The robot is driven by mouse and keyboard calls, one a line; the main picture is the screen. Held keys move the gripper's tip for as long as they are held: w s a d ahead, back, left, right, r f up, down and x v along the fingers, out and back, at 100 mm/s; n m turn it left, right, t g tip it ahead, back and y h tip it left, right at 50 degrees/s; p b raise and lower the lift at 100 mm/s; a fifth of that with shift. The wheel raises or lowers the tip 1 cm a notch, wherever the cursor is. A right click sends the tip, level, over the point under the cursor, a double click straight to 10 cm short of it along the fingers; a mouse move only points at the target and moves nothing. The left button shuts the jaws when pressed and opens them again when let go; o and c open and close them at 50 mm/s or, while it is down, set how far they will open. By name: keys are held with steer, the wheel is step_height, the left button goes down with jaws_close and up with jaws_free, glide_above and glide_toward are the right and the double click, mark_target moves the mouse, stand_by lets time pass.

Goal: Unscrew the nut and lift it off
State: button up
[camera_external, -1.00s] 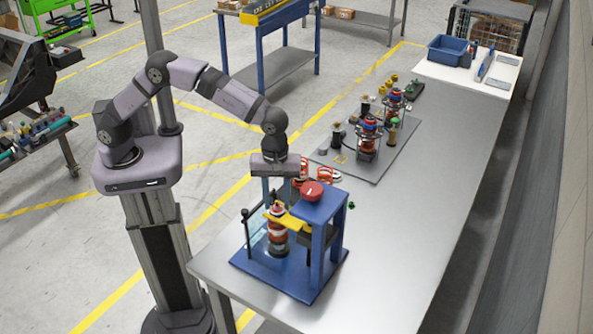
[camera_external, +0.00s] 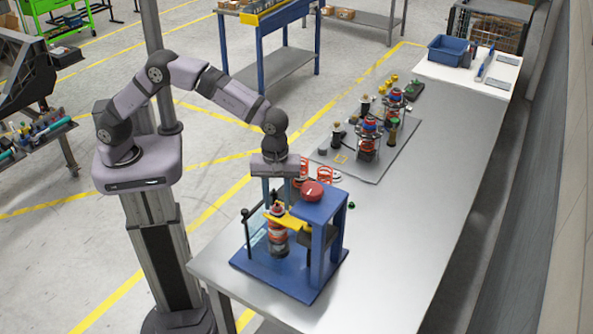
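My gripper (camera_external: 277,200) points straight down over the blue chassis fixture (camera_external: 262,262) at the near end of the table. Its two fingers reach down on either side of the top of a red and dark stacked part (camera_external: 278,238) standing upright in the fixture. The nut is too small to make out at the top of this part, between or just below the fingertips. I cannot tell whether the fingers touch it. A yellow plate (camera_external: 293,222) on the fixture partly hides the stacked part.
The fixture's blue frame with a red knob (camera_external: 312,191) stands close to the right of my gripper. Orange-red rings (camera_external: 325,172) lie behind it. A grey plate (camera_external: 384,150) with more assemblies is further back, and a blue bin (camera_external: 447,50) at the far end. The table's right side is clear.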

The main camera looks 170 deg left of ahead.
jaws_close()
steer(key=n+p, duration=0.1)
steer(key=n, duration=0.4)
steer(key=shift+r+p, duration=0.15)
steer(key=shift+p, duration=0.15)
steer(key=shift+d+n, duration=0.1)
steer(key=shift+n, duration=1.1)
steer(key=shift+n+p, duration=0.6)
steer(key=shift+n, duration=1.2)
steer(key=shift+o, duration=0.4)
jaws_free()
